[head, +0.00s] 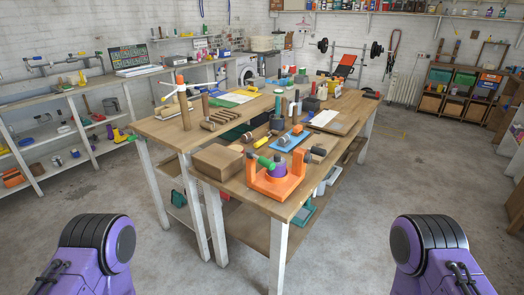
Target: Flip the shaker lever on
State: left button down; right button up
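At the front corner of the wooden workbench stands an orange U-shaped device (277,183) with a purple round body (277,167) between its uprights. A green-ended handle (264,162) sticks out toward the left on it. This may be the shaker and its lever; I cannot tell for sure. Just behind it a blue plate (289,140) carries a small mechanism with orange and yellow parts. Only purple and black links of my two arms show at the bottom left and bottom right. Both grippers are out of view, and neither arm reaches the bench.
A wooden rack (222,120) and a post with an orange top (182,98) stand farther left. Tools and jars crowd the bench behind. The concrete floor (350,240) before the bench is clear.

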aim_at(250, 153)
jog(key=i, duration=1.15)
